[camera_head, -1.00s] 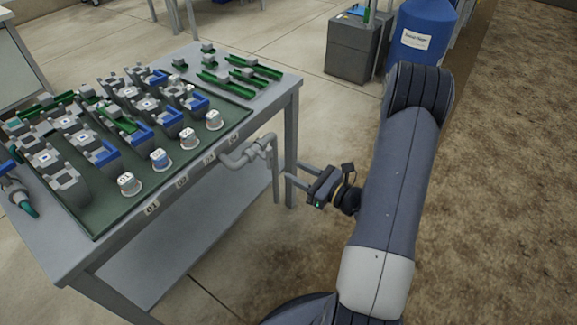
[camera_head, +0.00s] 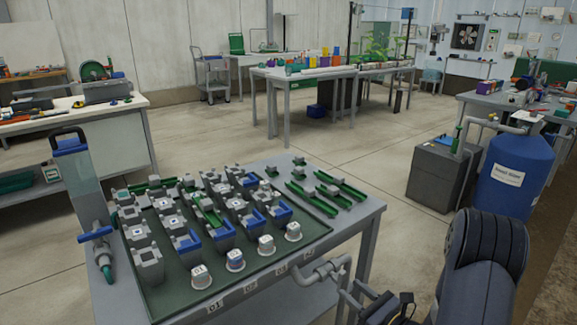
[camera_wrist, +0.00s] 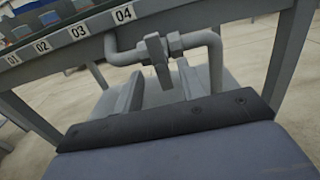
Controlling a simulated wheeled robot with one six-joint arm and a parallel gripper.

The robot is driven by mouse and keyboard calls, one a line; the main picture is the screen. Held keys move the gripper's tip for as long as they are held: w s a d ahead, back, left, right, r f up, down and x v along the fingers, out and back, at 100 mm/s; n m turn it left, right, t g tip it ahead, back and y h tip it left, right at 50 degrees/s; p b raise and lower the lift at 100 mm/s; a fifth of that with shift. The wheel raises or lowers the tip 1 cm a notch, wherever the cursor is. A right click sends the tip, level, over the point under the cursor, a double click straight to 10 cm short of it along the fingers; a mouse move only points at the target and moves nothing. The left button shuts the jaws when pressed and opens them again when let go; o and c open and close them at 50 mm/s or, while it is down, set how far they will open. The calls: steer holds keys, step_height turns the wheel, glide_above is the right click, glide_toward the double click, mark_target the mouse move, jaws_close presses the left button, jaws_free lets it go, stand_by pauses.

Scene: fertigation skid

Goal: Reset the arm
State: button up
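My arm reaches in from the lower right of the head view, beside the table's right front corner. My gripper (camera_head: 352,294) is low, near the grey pipe (camera_head: 322,272) under the table's edge. In the wrist view its two fingers (camera_wrist: 158,92) stand apart with nothing held between them. The pipe and its valve (camera_wrist: 156,50) show just beyond the fingertips; I cannot tell whether they touch. Part of my gripper's body is cut off at the bottom of the head view.
The table (camera_head: 372,222) bears a green tray with several grey and blue holders, white-capped cups and green rails. A clear column with a blue valve (camera_head: 95,234) stands at its left. A grey box (camera_head: 440,178) and a blue tank (camera_head: 515,178) stand behind my arm. Open floor lies behind the table.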

mark_target(343, 282)
steer(key=x, duration=0.5)
stand_by(0.3)
